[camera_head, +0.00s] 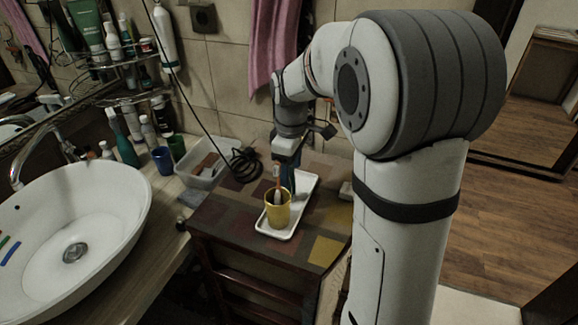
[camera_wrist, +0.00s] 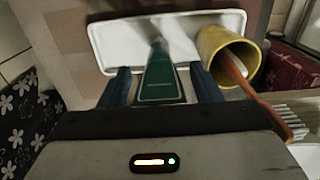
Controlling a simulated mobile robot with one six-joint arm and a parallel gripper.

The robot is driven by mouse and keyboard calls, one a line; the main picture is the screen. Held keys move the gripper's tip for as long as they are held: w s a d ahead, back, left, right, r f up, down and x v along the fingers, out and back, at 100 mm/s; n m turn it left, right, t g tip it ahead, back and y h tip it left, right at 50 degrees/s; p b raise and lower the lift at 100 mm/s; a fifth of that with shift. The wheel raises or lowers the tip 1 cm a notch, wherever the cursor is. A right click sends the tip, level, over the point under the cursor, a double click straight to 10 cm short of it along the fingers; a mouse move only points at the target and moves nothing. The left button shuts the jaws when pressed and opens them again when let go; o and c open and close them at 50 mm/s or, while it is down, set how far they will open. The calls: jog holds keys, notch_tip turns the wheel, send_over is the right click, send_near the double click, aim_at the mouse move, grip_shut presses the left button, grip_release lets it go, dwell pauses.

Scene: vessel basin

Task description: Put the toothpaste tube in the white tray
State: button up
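The green toothpaste tube (camera_wrist: 160,78) shows in the wrist view, its broad end toward me and its narrow end toward the white tray (camera_wrist: 115,45). I cannot tell whether it touches the tray. My gripper (camera_wrist: 161,80) has its two blue fingers on either side of the tube, with a narrow gap showing at each side, so it looks open around it. In the head view my gripper (camera_head: 287,180) points down over the white tray (camera_head: 304,186) on the small table. The tube cannot be made out there.
A yellow cup (camera_head: 277,212) holding a brush stands at the tray's near end; it also shows in the wrist view (camera_wrist: 212,42). A clear bin (camera_head: 200,172), a black cable coil (camera_head: 243,164) and a blue cup (camera_head: 163,160) are to the left. The sink (camera_head: 75,220) is further left.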

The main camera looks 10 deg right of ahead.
jog(key=shift+o, duration=0.2)
notch_tip(320, 180, up, 12)
jog(key=shift+f, duration=0.1)
jog(key=s+f+m+t, duration=0.1)
jog(key=s+f+m, duration=0.3)
jog(key=s, duration=0.6)
jog(key=s+f+m+t, duration=0.2)
jog(key=s+f+m, duration=0.3)
jog(key=s, duration=0.5)
jog(key=shift+s+d+m, duration=0.15)
jog(key=shift+s+m, duration=0.1)
jog(key=shift+m, duration=0.65)
